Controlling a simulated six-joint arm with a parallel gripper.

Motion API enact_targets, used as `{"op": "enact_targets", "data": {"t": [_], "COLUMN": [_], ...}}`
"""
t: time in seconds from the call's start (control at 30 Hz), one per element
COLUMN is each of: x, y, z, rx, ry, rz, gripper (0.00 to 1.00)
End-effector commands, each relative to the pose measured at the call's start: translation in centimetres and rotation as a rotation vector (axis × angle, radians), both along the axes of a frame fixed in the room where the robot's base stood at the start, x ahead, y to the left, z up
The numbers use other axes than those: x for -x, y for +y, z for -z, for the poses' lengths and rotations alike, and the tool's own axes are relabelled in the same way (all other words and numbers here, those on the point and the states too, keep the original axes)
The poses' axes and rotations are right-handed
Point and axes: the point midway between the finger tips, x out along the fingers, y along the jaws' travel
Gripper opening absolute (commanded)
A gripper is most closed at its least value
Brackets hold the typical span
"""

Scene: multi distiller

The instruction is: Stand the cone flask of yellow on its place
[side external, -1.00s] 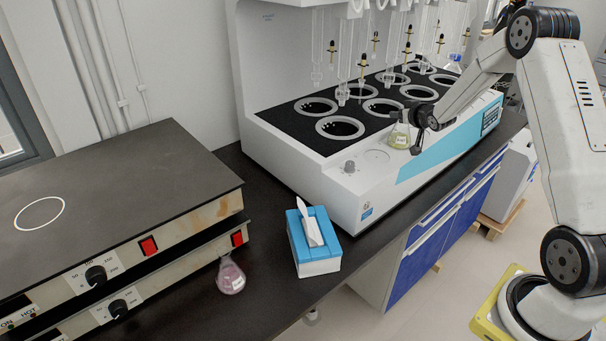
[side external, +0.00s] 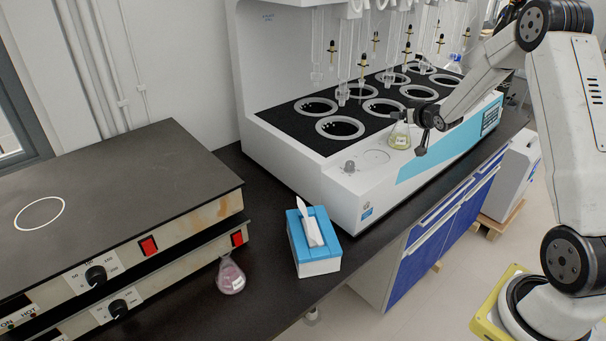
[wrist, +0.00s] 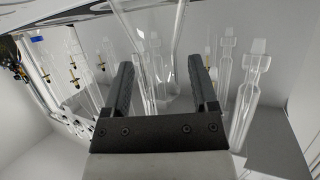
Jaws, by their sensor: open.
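The cone flask of yellow (side external: 400,138) stands upright on the white front ledge of the distiller, to the right of a faint ring mark (side external: 376,156). It is clear glass with a white label and pale yellow liquid low inside. My gripper (side external: 421,130) is just right of the flask, close to its neck; I cannot tell whether they touch. In the wrist view my gripper (wrist: 161,68) has its two dark fingers wide apart.
The distiller (side external: 290,150) has several ringed wells with glass tubes hanging above. A pink cone flask (side external: 230,277) stands on the dark bench by the hot plates (side external: 110,200). A blue tissue box (side external: 314,245) sits in front of the distiller.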

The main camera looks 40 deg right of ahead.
Motion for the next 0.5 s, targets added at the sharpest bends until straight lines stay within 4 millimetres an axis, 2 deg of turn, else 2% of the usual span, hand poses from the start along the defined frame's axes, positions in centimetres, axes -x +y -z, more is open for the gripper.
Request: {"op": "enact_targets", "data": {"t": [0.5], "x": [5.6], "y": [2.3], "z": [-2.6], "rx": [0.001], "ry": [-0.002], "rz": [0.001], "gripper": [0.75]}}
